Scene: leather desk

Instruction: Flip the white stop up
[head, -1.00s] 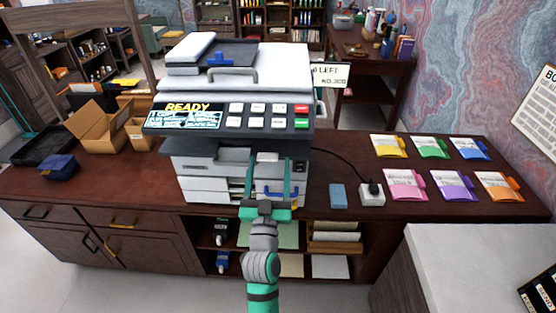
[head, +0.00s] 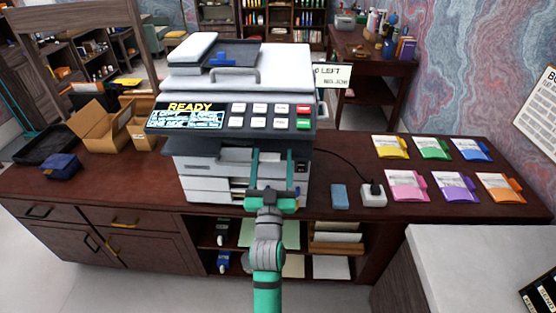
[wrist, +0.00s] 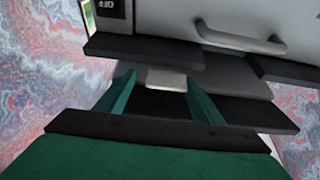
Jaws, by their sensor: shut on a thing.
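The white stop (wrist: 165,78) shows as a small pale piece between my fingertips in the wrist view, at the copier's paper outlet. My gripper (wrist: 160,80) has one green finger on each side of it and is shut on it; the finger gap is about its width. In the head view my gripper (head: 271,153) reaches into the front of the white and grey copier (head: 184,180), below the control panel. There the stop is too small to tell its tilt clearly, and my gripper hides part of the copier's lower front.
The copier's dark control panel (head: 232,117) reads READY and overhangs my fingers. A blue block (head: 338,195) and a white socket box (head: 373,195) lie to the right on the desk. Colored folders (head: 406,185) lie further right. Open cardboard boxes (head: 98,125) stand at left.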

